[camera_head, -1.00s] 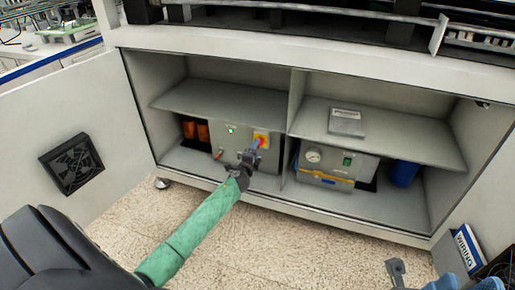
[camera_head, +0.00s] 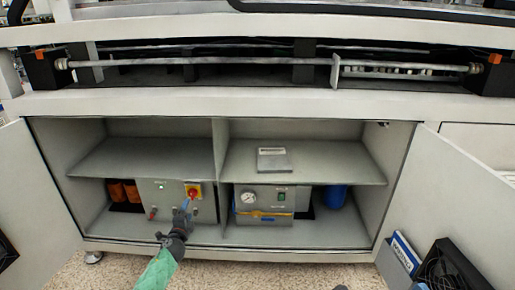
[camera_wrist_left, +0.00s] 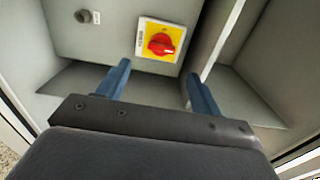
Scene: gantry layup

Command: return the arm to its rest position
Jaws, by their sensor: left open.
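My left gripper (camera_head: 182,212) reaches into the lower left part of an open cabinet, its arm in a green sleeve coming up from the bottom. Its two blue fingers are apart and empty in the left wrist view (camera_wrist_left: 158,85). A red rotary switch (camera_head: 193,192) on a yellow plate sits on a grey control box (camera_head: 160,188) just beyond the fingertips. In the left wrist view the red knob (camera_wrist_left: 161,44) is ahead of and between the fingers, with no contact visible. My right gripper cannot be made out; only a small dark piece shows at the bottom edge.
The cabinet has a middle divider (camera_head: 222,150) and shelves (camera_head: 145,157) above the gripper. A gauge box (camera_head: 263,201) and a blue cylinder (camera_head: 334,196) stand in the right bay. Open doors flank the cabinet; a wiring binder (camera_head: 405,253) is on the right door.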

